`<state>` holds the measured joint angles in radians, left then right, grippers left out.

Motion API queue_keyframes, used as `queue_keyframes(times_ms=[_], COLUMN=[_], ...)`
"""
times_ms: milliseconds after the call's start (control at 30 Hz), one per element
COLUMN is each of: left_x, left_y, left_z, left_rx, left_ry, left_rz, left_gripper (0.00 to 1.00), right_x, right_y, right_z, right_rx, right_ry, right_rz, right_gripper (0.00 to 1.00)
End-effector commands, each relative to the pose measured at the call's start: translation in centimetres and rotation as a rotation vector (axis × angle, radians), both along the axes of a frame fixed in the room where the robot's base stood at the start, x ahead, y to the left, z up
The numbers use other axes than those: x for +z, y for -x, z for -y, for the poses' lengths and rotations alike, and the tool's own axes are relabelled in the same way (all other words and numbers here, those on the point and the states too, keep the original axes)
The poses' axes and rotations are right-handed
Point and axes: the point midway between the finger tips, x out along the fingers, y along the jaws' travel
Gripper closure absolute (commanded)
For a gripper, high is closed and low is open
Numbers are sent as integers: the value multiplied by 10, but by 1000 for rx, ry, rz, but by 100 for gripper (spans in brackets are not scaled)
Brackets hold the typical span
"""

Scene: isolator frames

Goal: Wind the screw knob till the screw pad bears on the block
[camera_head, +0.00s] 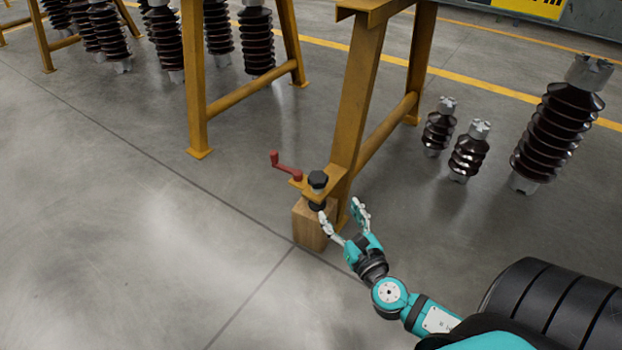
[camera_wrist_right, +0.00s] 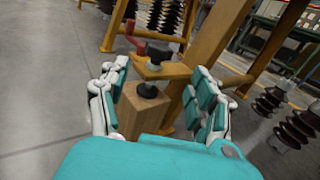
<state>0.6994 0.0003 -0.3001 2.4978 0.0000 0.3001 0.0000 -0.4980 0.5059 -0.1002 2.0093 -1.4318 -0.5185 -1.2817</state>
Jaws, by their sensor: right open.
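The black screw knob (camera_head: 317,180) stands on top of a yellow bracket (camera_head: 296,187) at the foot of a trestle leg. It also shows in the right wrist view (camera_wrist_right: 158,52). The dark round screw pad (camera_wrist_right: 147,90) is under the bracket, just over the top of the wooden block (camera_head: 307,228). I cannot tell whether pad and block touch. The block (camera_wrist_right: 140,112) stands on the floor. My right gripper (camera_head: 339,209) is open and empty, in front of the block and lower than the knob, its fingers spread. My left gripper is out of view.
A red crank handle (camera_head: 286,166) rises beside the knob. The yellow trestle leg (camera_head: 357,100) stands close behind. Brown ribbed insulators (camera_head: 468,152) stand at the right, more at the back left. The grey floor (camera_head: 120,230) at left is clear.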

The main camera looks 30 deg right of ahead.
Motion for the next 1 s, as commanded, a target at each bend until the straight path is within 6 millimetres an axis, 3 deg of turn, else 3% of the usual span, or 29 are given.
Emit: queue_keyframes(times_ms=[167, 700, 1000], left_x=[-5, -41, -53], left_y=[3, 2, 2], left_z=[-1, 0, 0], left_rx=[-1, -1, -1], left_ry=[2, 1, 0], left_rz=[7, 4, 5], left_gripper=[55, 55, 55], right_x=[2, -1, 0], right_y=[-21, -133, -166], right_z=[4, 28, 35], right_rx=[0, 0, 1], right_ry=[7, 4, 4], right_rz=[7, 5, 3], right_gripper=[36, 36, 36])
